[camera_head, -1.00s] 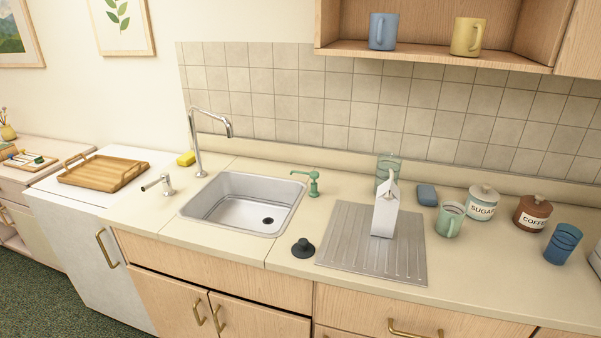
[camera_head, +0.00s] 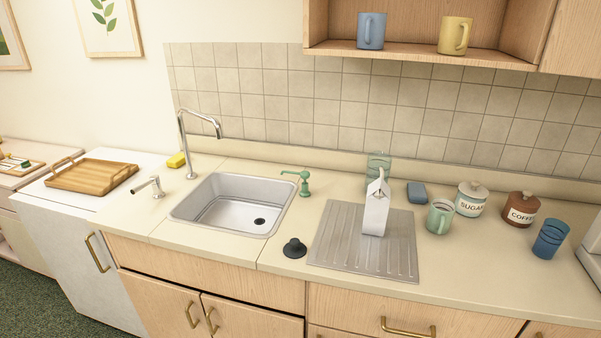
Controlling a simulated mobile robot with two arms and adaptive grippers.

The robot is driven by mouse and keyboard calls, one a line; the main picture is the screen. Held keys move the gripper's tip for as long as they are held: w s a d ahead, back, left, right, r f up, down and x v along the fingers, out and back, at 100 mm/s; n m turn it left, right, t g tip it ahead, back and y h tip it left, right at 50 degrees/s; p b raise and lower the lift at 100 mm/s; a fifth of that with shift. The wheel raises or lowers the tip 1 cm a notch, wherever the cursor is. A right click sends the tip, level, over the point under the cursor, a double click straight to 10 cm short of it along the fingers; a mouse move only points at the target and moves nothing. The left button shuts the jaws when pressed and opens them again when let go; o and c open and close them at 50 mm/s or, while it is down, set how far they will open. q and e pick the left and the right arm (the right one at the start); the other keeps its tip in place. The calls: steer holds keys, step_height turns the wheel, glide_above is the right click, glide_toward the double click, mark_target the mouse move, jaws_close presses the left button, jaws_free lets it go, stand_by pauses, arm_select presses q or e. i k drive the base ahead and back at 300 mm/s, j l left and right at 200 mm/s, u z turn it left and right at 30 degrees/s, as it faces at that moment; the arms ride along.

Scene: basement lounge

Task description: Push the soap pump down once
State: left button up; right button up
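A green soap pump (camera_head: 304,184) stands on the counter just right of the sink (camera_head: 233,204), near its back right corner. Its spout points left toward the basin. Nothing covers or touches the pump head. Neither of my grippers shows in the head view.
A chrome faucet (camera_head: 187,145) rises behind the sink, with a lever handle (camera_head: 155,187) at its left. A black stopper (camera_head: 294,248) lies on the counter in front. A white carton (camera_head: 376,208) stands on the metal drainboard (camera_head: 335,240). Mugs and canisters stand further right.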

mark_target(306, 175)
steer(key=i+j+z, duration=0.1)
steer(key=i+j, duration=0.8)
steer(key=i+l, duration=0.05)
steer(key=i, duration=0.1)
